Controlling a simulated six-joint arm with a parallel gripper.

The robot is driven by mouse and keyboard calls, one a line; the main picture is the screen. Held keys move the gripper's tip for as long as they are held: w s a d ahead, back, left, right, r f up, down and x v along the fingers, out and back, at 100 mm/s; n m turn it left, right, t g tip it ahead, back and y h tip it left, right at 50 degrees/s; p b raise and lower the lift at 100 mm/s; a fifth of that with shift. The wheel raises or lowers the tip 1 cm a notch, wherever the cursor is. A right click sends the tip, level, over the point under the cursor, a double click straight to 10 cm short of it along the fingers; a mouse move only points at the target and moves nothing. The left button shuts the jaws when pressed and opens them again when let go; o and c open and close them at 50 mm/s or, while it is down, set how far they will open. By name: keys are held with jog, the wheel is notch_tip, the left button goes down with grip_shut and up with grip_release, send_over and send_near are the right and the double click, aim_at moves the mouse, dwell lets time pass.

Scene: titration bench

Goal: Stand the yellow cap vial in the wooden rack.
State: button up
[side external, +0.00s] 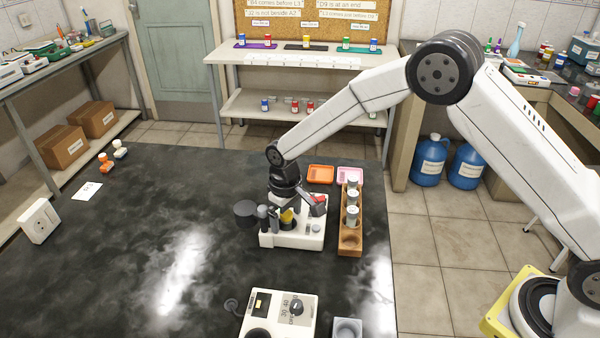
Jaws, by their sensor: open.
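The yellow cap vial (287,216) shows only as a yellow patch on the white bench device, directly under my gripper. My gripper (286,210) points down over the device with its jaws open. The fingers partly hide the vial, and I cannot tell whether they are around it or just above it. The wooden rack (347,249) stands just right of the device.
The white device (290,240) also carries a red-topped item (319,204) close to my gripper's right side. Orange (320,174) and pink (349,175) trays lie behind. A dial instrument (278,316) stands in front. The black bench (140,240) is mostly clear at left.

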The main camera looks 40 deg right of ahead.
aim_at(286, 213)
jog(key=c, duration=1.3)
jog(key=shift+r, duration=0.15)
jog(key=shift+r, duration=1.9)
jog(key=shift+r, duration=0.1)
jog(key=shift+r, duration=0.45)
notch_tip(286, 213, up, 6)
jog(key=s+d+m, duration=0.2)
jog(key=s+d, duration=0.8)
jog(key=s, duration=0.2)
jog(key=shift+w+a+f, duration=0.1)
jog(key=shift+w+f, duration=0.05)
jog(key=shift+f, duration=2.7)
